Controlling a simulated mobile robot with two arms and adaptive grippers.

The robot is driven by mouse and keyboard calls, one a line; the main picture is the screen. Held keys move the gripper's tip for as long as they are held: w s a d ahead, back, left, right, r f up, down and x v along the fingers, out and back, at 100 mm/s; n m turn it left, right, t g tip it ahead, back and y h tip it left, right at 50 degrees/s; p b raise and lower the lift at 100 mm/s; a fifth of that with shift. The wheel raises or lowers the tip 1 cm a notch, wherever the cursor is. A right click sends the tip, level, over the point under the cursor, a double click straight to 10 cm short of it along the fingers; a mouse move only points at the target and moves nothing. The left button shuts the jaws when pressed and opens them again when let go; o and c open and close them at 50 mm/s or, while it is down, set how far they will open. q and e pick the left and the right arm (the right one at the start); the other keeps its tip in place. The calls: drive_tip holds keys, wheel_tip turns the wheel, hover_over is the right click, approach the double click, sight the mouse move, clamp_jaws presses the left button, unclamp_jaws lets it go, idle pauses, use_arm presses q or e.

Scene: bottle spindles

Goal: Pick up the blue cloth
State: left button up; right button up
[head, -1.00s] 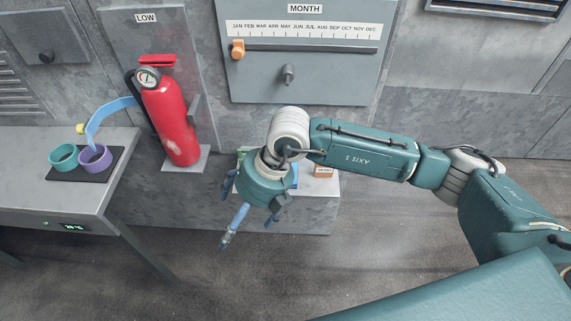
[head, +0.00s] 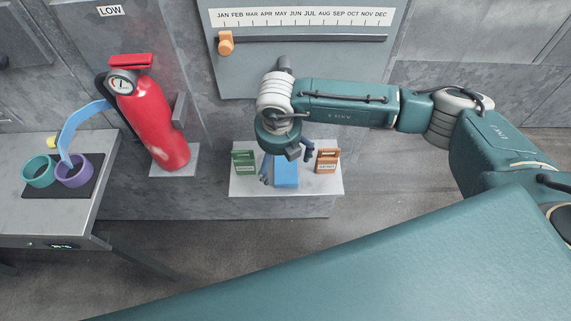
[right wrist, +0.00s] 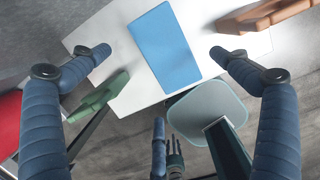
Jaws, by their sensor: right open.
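The blue cloth (head: 286,172) is a flat, folded rectangle on a small white-topped ledge, partly hidden behind my right gripper in the head view. In the right wrist view the cloth (right wrist: 164,47) lies ahead, between the spread fingertips. My right gripper (head: 287,165) is open and empty above the ledge, its fingers (right wrist: 158,52) apart on either side of the cloth and not visibly touching it. My left gripper is not in view.
A green holder (head: 244,161) stands left of the cloth and an orange-brown one (head: 327,160) right of it, on the white ledge (head: 315,187). A red fire extinguisher (head: 155,125) stands further left.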

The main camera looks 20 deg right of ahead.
sight(281, 165)
drive_tip(key=f, duration=0.1)
drive_tip(key=w+f+p, duration=0.1)
drive_tip(key=f, duration=0.2)
drive_tip(key=shift+w+d+f+p, duration=0.3)
drive_tip(key=shift+d+f, duration=0.05)
drive_tip(key=shift+d, duration=0.05)
drive_tip(key=shift+f, duration=0.25)
drive_tip(key=shift+c, duration=1.3)
drive_tip(key=c, duration=1)
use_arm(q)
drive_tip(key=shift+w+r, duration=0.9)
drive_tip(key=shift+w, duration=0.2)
